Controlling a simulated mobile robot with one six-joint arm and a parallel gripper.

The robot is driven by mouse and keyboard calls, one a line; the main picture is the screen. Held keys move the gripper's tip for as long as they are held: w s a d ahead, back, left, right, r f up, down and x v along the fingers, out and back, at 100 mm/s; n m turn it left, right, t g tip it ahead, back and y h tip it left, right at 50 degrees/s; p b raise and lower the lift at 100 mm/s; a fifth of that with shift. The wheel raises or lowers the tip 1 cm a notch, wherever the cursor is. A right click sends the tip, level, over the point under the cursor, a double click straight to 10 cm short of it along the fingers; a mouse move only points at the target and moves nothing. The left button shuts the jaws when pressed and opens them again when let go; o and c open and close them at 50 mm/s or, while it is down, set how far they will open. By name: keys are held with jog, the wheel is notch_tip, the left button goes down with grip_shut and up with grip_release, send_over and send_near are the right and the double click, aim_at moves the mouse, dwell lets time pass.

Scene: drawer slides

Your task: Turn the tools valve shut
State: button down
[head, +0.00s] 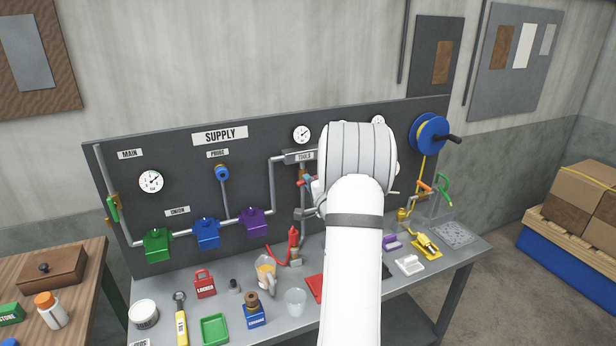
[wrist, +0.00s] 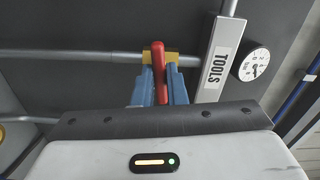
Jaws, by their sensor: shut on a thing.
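The tools valve shows in the wrist view as a red lever (wrist: 158,72) on a brass body (wrist: 174,58), set in a grey pipe beside the TOOLS label (wrist: 216,66). My gripper (wrist: 159,84) has its two blue fingers on either side of the red lever and is shut on it. In the wrist view the lever points along the fingers, across the pipe. In the head view my white arm hides most of the valve. Only a bit of my gripper (head: 311,182) shows there, left of the arm and under the TOOLS label (head: 304,156).
The dark supply board (head: 120,180) carries pipes, gauges and green, blue and purple blocks. A dial gauge (wrist: 254,64) is right of the TOOLS label. On the bench below are a red lock (head: 204,284), cups and a green tray (head: 215,329). A blue hose reel (head: 431,134) is at right.

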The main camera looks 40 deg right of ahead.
jog(key=c, duration=1.9)
grip_release()
jog(key=shift+s+f+m, duration=0.1)
jog(key=shift+m, duration=0.4)
jog(key=shift+o, duration=1.4)
jog(key=shift+s, duration=0.15)
jog(key=shift+b+v, duration=0.65)
jog(key=shift+v, duration=2.25)
jog(key=b+v, duration=0.2)
jog(key=v, duration=0.5)
jog(key=shift+s, duration=0.3)
jog(key=shift+a, duration=0.2)
